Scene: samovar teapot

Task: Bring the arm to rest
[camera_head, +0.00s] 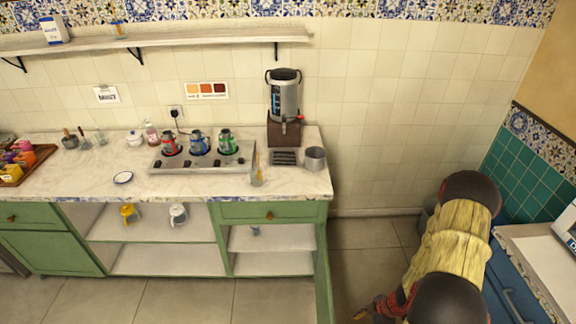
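My arm (452,240) shows at the lower right, with a yellow link between two dark rounded joints. It is bent over the floor, to the right of the counter and apart from it. A small red and dark part with an orange-brown tip (362,314) shows beside the lower joint at the bottom edge. It may be part of my gripper, but the lower joint and picture edge hide too much to tell its fingers or whether it holds anything.
A marble-topped counter (80,182) carries a samovar (285,95), a metal pot (315,158) and a stove (203,165) with red, blue and green teapots. A blue cabinet (510,290) stands close to my arm's right. Floor (365,262) is open between counter and arm.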

